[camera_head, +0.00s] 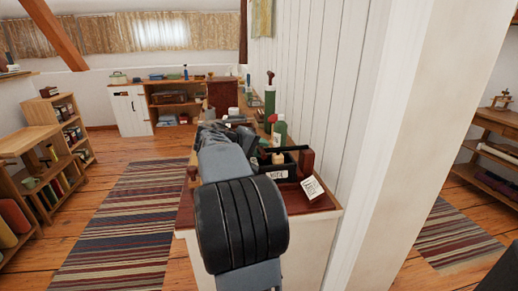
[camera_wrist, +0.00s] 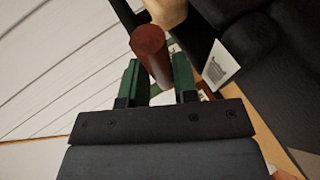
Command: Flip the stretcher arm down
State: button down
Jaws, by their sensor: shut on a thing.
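A dark red-brown rounded grip (camera_wrist: 150,46) is between the two green fingers of my gripper (camera_wrist: 158,70) in the wrist view. The gripper is shut on it, and its end sticks out past the fingertips. I take this grip to be part of the stretcher arm; the rest of that arm cannot be made out clearly. In the head view a dark red-brown upright piece (camera_head: 306,160) stands at the right end of a black box (camera_head: 291,172) on the cabinet top. I cannot tell whether it is the held grip. My arm hides my gripper in the head view.
A white card (camera_head: 312,188) leans at the cabinet's front right; it also shows in the wrist view (camera_wrist: 221,64). Green bottles (camera_head: 279,130) stand behind the box, near the white plank wall (camera_head: 310,75). Striped rug floor (camera_head: 125,230) at left is clear.

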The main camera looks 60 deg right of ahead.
jog(key=shift+s+f, duration=0.2)
jog(key=shift+f, duration=0.4)
jog(key=c, duration=1.1)
grip_release()
jog(key=shift+c, duration=0.2)
jog(key=shift+o, duration=0.8)
jog(key=shift+s, duration=0.1)
jog(key=shift+a+r, duration=0.1)
